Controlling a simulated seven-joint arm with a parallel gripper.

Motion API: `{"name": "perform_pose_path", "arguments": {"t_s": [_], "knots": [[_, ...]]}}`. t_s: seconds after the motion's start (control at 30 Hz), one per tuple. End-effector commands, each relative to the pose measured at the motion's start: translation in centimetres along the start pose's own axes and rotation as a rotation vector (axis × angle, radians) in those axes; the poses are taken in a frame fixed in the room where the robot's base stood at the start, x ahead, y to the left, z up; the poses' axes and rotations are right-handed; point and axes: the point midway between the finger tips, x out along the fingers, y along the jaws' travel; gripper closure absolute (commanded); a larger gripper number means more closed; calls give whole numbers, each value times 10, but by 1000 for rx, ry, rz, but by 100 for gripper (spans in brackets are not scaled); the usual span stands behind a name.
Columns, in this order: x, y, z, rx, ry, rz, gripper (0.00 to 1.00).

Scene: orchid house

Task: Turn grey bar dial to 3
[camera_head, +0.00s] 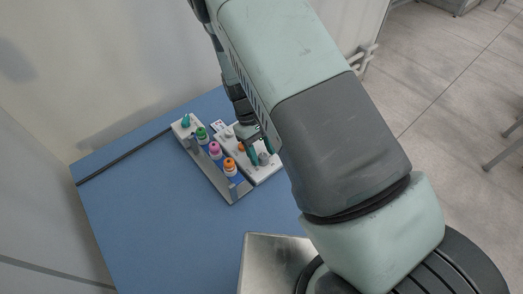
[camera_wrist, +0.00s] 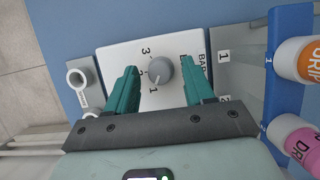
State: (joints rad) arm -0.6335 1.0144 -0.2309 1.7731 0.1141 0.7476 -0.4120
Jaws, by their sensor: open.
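The grey bar dial (camera_wrist: 160,71) is a round knob on a white panel (camera_wrist: 124,53), with the printed numbers 3, 2 and 1 along its left side in the wrist view. A pale pointer mark on it seems to face the lower left, near the 1; I cannot tell exactly. My gripper (camera_wrist: 162,84) is open, its two teal fingers on either side of the dial with gaps between. In the head view the dial (camera_head: 264,158) shows beside my gripper (camera_head: 256,147), partly hidden by the arm.
A rack (camera_head: 212,172) with several colour-capped bottles stands left of the panel. Orange (camera_wrist: 303,60) and pink (camera_wrist: 297,136) caps show at the right in the wrist view. The blue tabletop (camera_head: 165,215) is clear in front.

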Motion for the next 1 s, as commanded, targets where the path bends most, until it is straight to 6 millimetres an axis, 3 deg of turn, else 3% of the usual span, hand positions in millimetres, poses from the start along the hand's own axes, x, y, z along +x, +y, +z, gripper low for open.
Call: {"name": "perform_pose_path", "arguments": {"t_s": [0.27, 0.63, 1.0], "knots": [[2, 0, 0, 0, 0, 0, 47], [2, 0, 0, 0, 0, 0, 100], [1, 1, 0, 60, 1, -25, 100]]}}
